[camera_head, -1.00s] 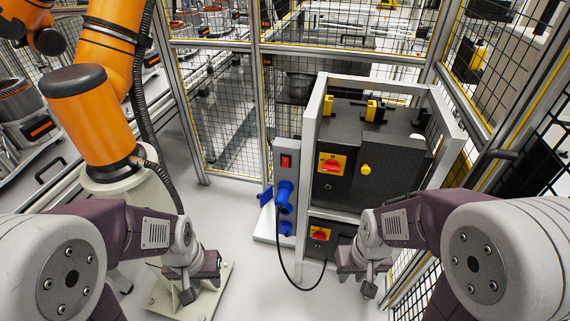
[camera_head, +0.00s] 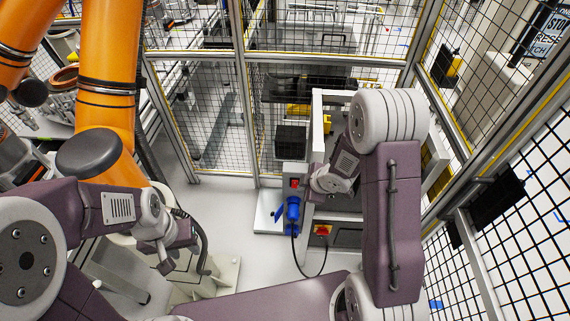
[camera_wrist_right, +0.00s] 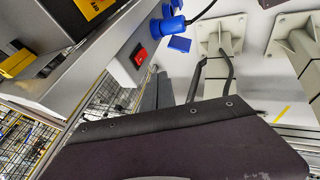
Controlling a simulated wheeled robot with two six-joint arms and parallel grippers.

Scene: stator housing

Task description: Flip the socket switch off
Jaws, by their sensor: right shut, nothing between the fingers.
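The red socket switch (camera_head: 294,183) sits on a grey socket post in the head view, above a blue plug (camera_head: 292,210) with a black cable. In the right wrist view the red switch (camera_wrist_right: 140,57) shows on its grey panel, with the blue plug (camera_wrist_right: 172,26) above it. My right gripper (camera_head: 311,184) is just right of the switch in the head view, partly hidden by its wrist; it is shut and empty. I cannot tell whether it touches the post. My left gripper (camera_head: 166,264) hangs low at left, far from the switch; its finger opening is unclear.
A dark cabinet in a light frame (camera_head: 316,110) stands behind my right arm, which hides much of it. A red and yellow rotary switch (camera_head: 323,230) is below. An orange robot arm (camera_head: 108,95) stands at left. Mesh fencing (camera_head: 200,120) runs behind and to the right.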

